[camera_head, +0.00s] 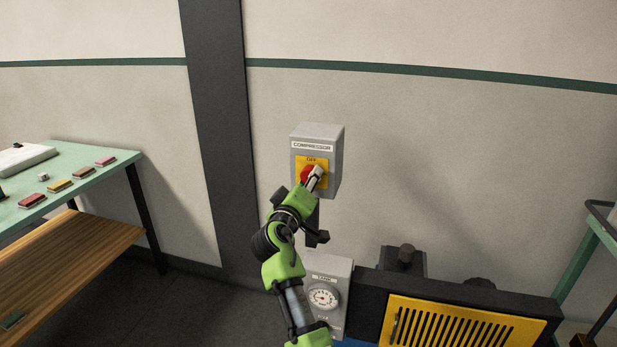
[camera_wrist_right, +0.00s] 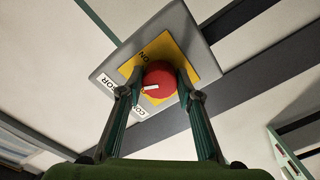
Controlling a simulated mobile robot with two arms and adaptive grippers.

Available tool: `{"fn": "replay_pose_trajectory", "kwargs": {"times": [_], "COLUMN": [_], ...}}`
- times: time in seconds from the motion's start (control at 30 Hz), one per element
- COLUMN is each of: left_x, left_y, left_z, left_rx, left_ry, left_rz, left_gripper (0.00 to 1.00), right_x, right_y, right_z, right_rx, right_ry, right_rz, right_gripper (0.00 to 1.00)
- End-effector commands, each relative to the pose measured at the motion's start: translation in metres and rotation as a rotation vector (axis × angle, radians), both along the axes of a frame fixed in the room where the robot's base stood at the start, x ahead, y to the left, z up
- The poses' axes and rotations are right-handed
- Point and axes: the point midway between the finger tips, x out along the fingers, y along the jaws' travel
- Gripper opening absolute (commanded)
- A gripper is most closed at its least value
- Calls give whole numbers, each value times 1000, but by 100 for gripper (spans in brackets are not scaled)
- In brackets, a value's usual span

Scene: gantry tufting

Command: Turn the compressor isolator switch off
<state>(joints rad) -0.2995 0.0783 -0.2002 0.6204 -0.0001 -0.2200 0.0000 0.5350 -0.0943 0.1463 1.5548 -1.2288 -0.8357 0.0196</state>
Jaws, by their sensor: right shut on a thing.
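The compressor isolator is a grey box (camera_head: 331,158) on the wall with a COMPRESSOR label and a yellow plate (camera_head: 301,164). OFF is printed at the plate's top in the head view; the wrist view shows ON on the plate's side. My right gripper (camera_head: 314,178) reaches up to the red knob (camera_head: 306,173). In the wrist view my right gripper (camera_wrist_right: 158,88) has a finger on each side of the red knob (camera_wrist_right: 160,78), shut on it. The knob's white mark faces the COMPRESSOR label, the side where OFF is printed. My left gripper is not in view.
A grey TANK gauge box (camera_head: 338,277) stands below the isolator. A dark machine with a yellow grille (camera_head: 455,327) is at lower right. A green table (camera_head: 108,172) with small coloured blocks stands at left. The wall around the isolator is clear.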

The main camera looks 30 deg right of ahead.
Motion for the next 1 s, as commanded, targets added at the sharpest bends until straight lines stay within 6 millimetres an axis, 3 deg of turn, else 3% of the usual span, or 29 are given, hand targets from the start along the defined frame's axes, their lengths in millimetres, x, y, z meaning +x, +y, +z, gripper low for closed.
{"fn": "replay_pose_trajectory", "kwargs": {"times": [0.03, 0.5, 1.0], "left_x": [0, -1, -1], "left_y": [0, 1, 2], "left_z": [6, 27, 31], "left_rx": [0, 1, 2], "left_ry": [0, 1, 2], "left_rz": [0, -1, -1], "left_gripper": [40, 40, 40], "right_x": [0, 0, 0], "right_y": [-1, -1, -1], "right_z": [7, 8, 8], "right_rx": [-36, -255, -319], "right_ry": [28, 283, 356], "right_rz": [1, -1, -1], "right_gripper": [11, 11, 11]}}
